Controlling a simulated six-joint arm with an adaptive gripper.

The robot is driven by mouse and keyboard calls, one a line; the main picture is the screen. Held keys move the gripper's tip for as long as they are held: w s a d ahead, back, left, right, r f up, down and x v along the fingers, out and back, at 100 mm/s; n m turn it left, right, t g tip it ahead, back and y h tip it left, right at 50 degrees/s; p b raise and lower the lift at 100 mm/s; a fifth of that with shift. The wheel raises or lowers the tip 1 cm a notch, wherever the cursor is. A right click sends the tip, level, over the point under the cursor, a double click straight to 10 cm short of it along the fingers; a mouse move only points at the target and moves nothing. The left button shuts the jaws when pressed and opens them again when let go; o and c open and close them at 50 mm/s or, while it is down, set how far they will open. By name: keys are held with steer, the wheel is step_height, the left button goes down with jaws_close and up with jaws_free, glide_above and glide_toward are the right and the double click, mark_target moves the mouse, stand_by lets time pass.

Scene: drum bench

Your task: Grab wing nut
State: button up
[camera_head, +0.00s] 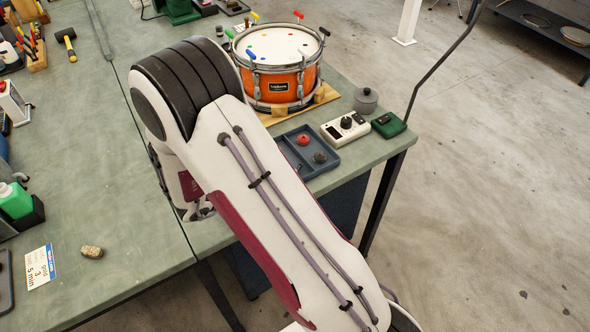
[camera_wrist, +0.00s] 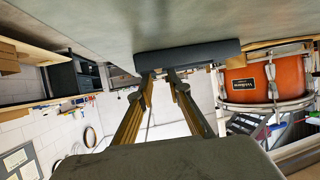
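A shallow grey-blue tray (camera_head: 330,172) lies on the bench in the head view, with a small red piece (camera_head: 303,139) and a small dark round piece (camera_head: 320,157) in it. I cannot tell for sure which is the wing nut. In the wrist view, which looks upside down, a dark edge-on block that appears to be the tray (camera_wrist: 190,57) lies just beyond my fingertips; its contents are hidden. My gripper (camera_wrist: 159,77) has its two fingers apart with nothing between them. In the head view my arm hides the fingertips.
An orange drum (camera_head: 279,82) stands on a wooden base behind the tray; it also shows in the wrist view (camera_wrist: 262,84). A white device (camera_head: 345,129), a green box (camera_head: 388,125) and a grey lidded pot (camera_head: 365,101) stand right of the tray.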

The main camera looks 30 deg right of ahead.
mark_target(295, 167)
steer(key=shift+x, duration=1.65)
jaws_close()
